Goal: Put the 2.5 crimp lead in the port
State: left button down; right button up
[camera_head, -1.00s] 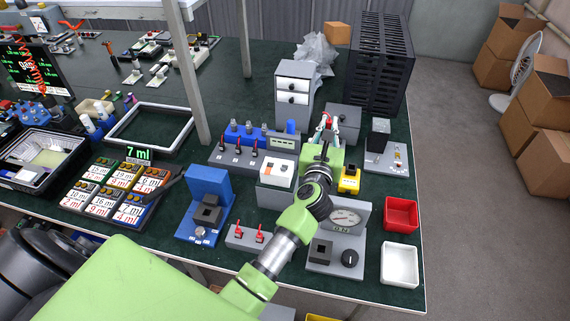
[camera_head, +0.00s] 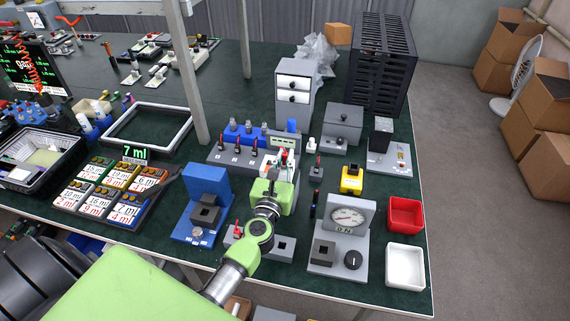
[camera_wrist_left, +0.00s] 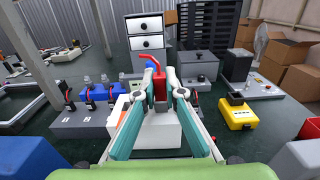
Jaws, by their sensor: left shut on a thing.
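My left gripper (camera_head: 284,165) is shut on a small red piece (camera_wrist_left: 150,62), which stands up between its fingertips; it also shows between the teal fingers (camera_wrist_left: 159,88) in the left wrist view. I cannot read a 2.5 mark on it. The gripper is above a white box (camera_wrist_left: 157,132), which the fingers partly hide. A grey block (camera_head: 284,245) with a dark square opening lies below the gripper in the head view; another red piece (camera_head: 238,231) stands at its left. I cannot tell which opening is the port. My right gripper is not in view.
A switch panel (camera_head: 222,157) stands behind and left of the gripper. A blue fixture (camera_head: 208,182) is at left, a yellow block (camera_head: 352,180) and gauge unit (camera_head: 348,215) at right. Red (camera_head: 406,214) and white (camera_head: 404,266) bins line the right edge. A drawer cabinet (camera_head: 294,95) stands behind.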

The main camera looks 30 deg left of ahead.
pick_arm(q)
jog(key=shift+f, duration=0.3)
jog(key=shift+f, duration=0.2)
jog(key=c, duration=2.1)
grip_release()
jog(key=shift+c, duration=0.2)
jog(key=shift+r, duration=0.1)
jog(key=shift+r, duration=0.2)
jog(key=b+v, duration=0.2)
jog(key=v, duration=1)
jog(key=shift+b, duration=0.3)
